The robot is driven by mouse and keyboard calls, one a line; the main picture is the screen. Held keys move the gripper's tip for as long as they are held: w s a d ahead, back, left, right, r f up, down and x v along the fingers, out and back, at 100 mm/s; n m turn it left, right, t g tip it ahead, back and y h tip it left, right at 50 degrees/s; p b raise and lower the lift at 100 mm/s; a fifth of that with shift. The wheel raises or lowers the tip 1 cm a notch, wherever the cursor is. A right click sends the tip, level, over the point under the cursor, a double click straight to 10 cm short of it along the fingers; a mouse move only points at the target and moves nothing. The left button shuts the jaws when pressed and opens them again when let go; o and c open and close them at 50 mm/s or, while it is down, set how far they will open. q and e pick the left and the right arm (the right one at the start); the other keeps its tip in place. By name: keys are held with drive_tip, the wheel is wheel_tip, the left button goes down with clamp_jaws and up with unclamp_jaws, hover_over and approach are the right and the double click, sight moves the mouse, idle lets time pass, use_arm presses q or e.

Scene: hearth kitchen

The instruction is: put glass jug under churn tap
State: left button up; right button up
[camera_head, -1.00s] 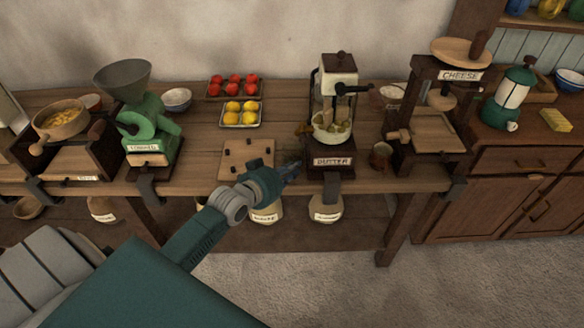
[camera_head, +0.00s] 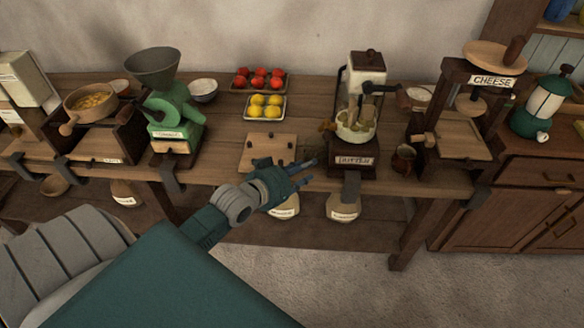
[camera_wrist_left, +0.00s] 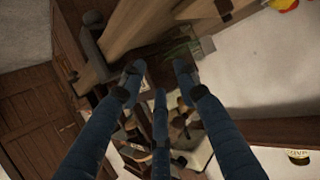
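The churn (camera_head: 358,110) has a pale top, a clear jar with greenish pieces and a dark base with a label. It stands on the workbench right of centre. A small brown tap-like part (camera_head: 327,126) sticks out at its left side. My left gripper (camera_head: 304,173) is open, its fingers spread at the bench's front edge, left of the churn base. It shows no held object; its fingers also show in the left wrist view (camera_wrist_left: 157,85). I cannot make out the glass jug clearly; a faint clear greenish shape (camera_wrist_left: 178,50) lies beyond the fingers. My right gripper is not in view.
A wooden board (camera_head: 268,150) lies left of the churn. Trays of red (camera_head: 262,79) and yellow fruit (camera_head: 265,107) lie behind. A small brown jug (camera_head: 403,158) and the cheese press (camera_head: 470,120) stand right. A green grinder (camera_head: 172,120) stands left. Jars (camera_head: 343,207) sit on the lower shelf.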

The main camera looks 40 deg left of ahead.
use_arm(q)
drive_tip(key=d+v, duration=0.1)
drive_tip(key=v, duration=0.6)
drive_tip(key=s+a+f+g+y, duration=0.1)
drive_tip(key=s+f+g, duration=0.3)
drive_tip(key=f, duration=1.1)
drive_tip(key=s+a+f+g+y, duration=0.15)
drive_tip(key=s+f, duration=0.55)
drive_tip(key=f, duration=0.9)
drive_tip(key=s+d+f+m+g, duration=0.1)
drive_tip(key=s+d+f+g, duration=0.1)
drive_tip(key=s+d+f, duration=0.2)
drive_tip(key=s+d+f+g+h, duration=0.1)
drive_tip(key=s+d+f+g, duration=0.1)
drive_tip(key=s+f, duration=0.8)
drive_tip(key=s+d+f+m+g, duration=0.1)
drive_tip(key=s+d+f+g, duration=0.2)
drive_tip(key=s, duration=1.3)
wheel_tip(320, 180, down, 5)
drive_tip(key=d, duration=0.2)
drive_tip(key=shift+d+m, duration=0.3)
drive_tip(key=shift+d, duration=0.05)
